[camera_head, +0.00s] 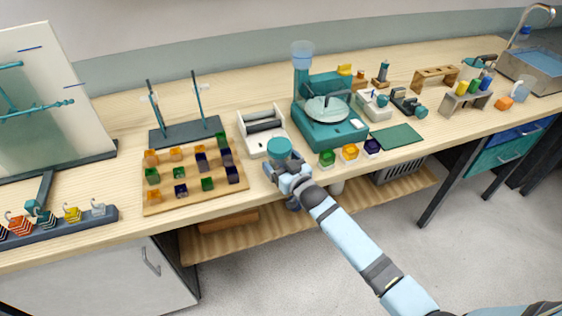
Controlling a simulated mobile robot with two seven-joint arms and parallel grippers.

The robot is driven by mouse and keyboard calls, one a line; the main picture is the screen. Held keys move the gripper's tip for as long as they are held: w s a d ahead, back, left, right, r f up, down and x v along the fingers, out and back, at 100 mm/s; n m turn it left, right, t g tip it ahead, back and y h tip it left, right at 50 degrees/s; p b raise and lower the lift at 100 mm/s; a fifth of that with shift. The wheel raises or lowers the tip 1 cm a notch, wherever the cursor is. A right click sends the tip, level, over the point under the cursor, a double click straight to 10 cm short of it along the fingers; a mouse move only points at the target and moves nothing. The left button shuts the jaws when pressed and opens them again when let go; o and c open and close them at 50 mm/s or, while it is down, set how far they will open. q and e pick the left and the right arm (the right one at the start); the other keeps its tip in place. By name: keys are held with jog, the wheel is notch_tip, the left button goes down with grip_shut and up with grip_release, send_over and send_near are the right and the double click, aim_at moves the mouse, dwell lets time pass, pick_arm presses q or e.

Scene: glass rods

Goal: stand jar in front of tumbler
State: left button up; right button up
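My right gripper (286,172) is at the front edge of the counter, seen from above and behind. A round teal top (279,148) shows at its far end; I cannot tell whether it is a jar's lid or part of my wrist. The fingers are hidden, so I cannot tell if they are open or shut. A clear bluish cup-shaped vessel (302,50) stands on top of the teal machine (328,130); I cannot tell if it is the tumbler. No other jar or tumbler can be made out for sure. My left gripper is out of view.
A wooden board (150,208) with several coloured cubes lies left of my gripper, with a white tray (248,144) behind. Small green (327,158), yellow (350,152) and purple (372,147) pieces stand before the machine. A teal mat (398,136) lies to the right.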

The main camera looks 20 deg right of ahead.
jog(key=shift+o, duration=0.8)
jog(key=shift+r, duration=0.25)
jog(key=shift+s+d+f, duration=0.1)
jog(key=shift+s+f, duration=0.05)
jog(key=shift+s, duration=0.2)
jog(key=v, duration=1.1)
jog(key=s+a+f+g, duration=0.1)
jog(key=s+f+g, duration=0.1)
jog(key=s, duration=0.5)
jog(key=s+a+f+g+h, duration=0.1)
jog(key=s+f+g, duration=0.1)
jog(key=s+f, duration=0.3)
jog(key=s+a+f+g, duration=0.1)
jog(key=s+f+g, duration=0.1)
jog(key=s, duration=0.9)
jog(key=shift+f+g, duration=0.3)
jog(key=shift+f, duration=0.6)
jog(key=shift+s+r, duration=0.1)
